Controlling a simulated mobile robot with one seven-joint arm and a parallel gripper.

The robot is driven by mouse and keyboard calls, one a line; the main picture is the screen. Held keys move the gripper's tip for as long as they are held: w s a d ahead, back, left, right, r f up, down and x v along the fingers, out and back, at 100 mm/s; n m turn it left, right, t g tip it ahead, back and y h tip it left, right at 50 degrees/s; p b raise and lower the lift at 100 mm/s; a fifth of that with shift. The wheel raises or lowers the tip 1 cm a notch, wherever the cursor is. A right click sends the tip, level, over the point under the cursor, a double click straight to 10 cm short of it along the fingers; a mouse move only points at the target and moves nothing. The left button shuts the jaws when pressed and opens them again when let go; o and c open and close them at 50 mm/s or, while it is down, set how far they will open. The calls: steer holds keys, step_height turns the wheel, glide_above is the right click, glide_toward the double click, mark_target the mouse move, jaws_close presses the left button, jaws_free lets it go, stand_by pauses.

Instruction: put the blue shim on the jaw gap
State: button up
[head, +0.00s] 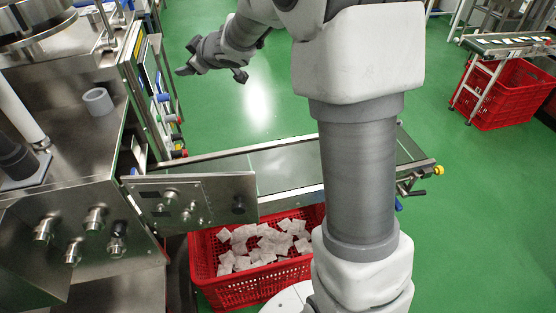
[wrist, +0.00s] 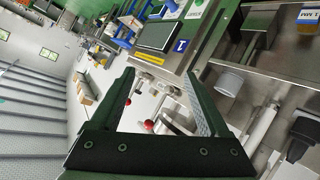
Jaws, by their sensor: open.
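My gripper (head: 212,74) is in the upper middle of the head view, raised above the green floor beyond the steel machine. In the wrist view my gripper (wrist: 160,74) shows two dark fingers spread wide, with nothing between them. I cannot pick out the blue shim for certain in either view. A small blue part (head: 163,97) shows on the machine's side among coloured fittings, and another blue bit (head: 399,204) sits by the conveyor's end; I cannot tell what either is. I cannot make out the jaw gap.
The steel machine (head: 80,150) fills the left, with a grey ring (head: 98,101) on top and a tilted knob panel (head: 222,187) in front. A conveyor (head: 285,165) runs right behind my arm. A red crate (head: 245,287) holds white teabags. Open green floor lies beyond.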

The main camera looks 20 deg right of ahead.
steer(key=s+d+r+m+g+h, duration=0.1)
steer(key=s+d+r+m+h, duration=0.3)
steer(key=s, duration=0.5)
steer(key=s+d+r+m+g+h, duration=0.1)
steer(key=s+d+r+m+h, duration=0.1)
steer(key=s+d, duration=0.5)
steer(key=s+a+f+m+g+y, duration=0.1)
steer(key=s+a+f+g, duration=0.1)
steer(key=s, duration=1)
steer(key=s+a+f+m+g, duration=0.2)
steer(key=s+a+f, duration=0.1)
steer(key=s, duration=0.8)
steer(key=shift+s+f+g+y, duration=0.3)
steer(key=shift+s+f+y, duration=0.1)
steer(key=shift+f, duration=0.05)
step_height(320, 180, up, 12)
steer(key=p, duration=1.2)
